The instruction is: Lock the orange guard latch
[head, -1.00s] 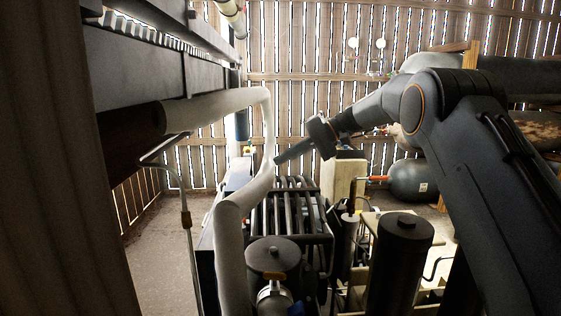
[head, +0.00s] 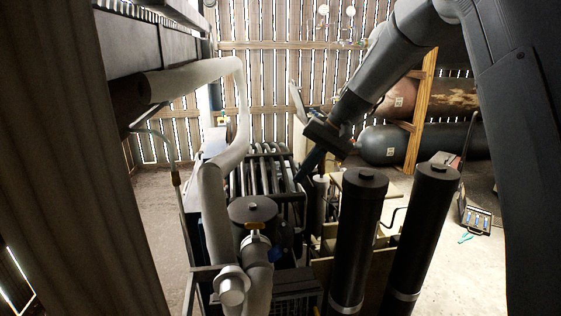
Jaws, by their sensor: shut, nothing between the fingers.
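My gripper (head: 301,177) points down and left over the right side of the dark tube cage of the compressor (head: 250,190). Its fingers look closed together, with nothing held. I cannot tell whether the fingertips touch anything. A small orange piece (head: 254,226) sits on the pipe fitting in front of the dark round canister (head: 252,208), left of and nearer than my gripper. I cannot tell whether this piece is the guard latch. No other clear orange latch shows, and the area behind my gripper is hidden.
A thick pale pipe (head: 210,200) bends down along the left side. Two tall black cylinders (head: 360,240) (head: 423,230) stand at the right front. Large tanks (head: 390,144) lie on a wooden rack at the back right. Open floor (head: 480,270) shows at the right.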

